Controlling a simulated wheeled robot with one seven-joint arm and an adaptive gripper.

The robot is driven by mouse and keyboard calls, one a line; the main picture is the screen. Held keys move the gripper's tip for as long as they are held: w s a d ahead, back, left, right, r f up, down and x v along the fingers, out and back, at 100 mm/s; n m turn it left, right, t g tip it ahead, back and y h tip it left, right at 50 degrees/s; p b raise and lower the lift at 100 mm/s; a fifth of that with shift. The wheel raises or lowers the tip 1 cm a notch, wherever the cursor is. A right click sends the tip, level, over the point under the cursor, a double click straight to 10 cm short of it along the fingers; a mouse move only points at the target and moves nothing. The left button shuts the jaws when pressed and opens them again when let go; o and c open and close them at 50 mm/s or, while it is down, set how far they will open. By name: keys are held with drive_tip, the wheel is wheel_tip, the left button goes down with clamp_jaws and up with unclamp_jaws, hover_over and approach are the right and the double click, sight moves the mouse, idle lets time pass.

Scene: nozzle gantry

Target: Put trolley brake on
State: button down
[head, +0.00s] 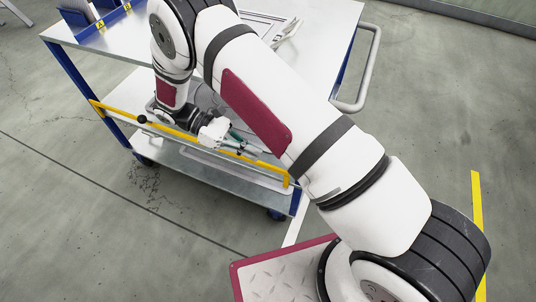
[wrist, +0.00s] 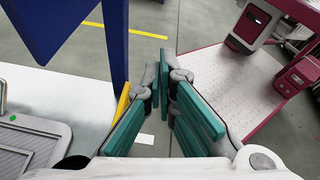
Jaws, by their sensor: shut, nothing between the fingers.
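The trolley (head: 331,15) has a pale top, blue legs and a lower shelf (head: 215,172). A yellow bar (head: 268,167) runs along its near side between the top and the shelf, with a black knob (head: 142,119) towards its left end. I cannot tell which part is the brake. My gripper (head: 243,147) is shut and empty, close to the yellow bar; contact is unclear. In the wrist view its green-padded fingers (wrist: 167,85) point past a blue leg (wrist: 115,45), and a piece of yellow bar (wrist: 122,101) shows beside the left finger.
A blue rack (head: 88,28) and a pale tool (head: 288,32) lie on the top. A grey handle (head: 371,70) sticks out at the trolley's right end. A grey tray (wrist: 40,143) lies on the shelf. Floor around the trolley is clear, with a yellow line (head: 477,215) at right.

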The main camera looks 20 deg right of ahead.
drive_tip(key=shift+v, duration=1.95)
drive_tip(key=shift+f, duration=0.15)
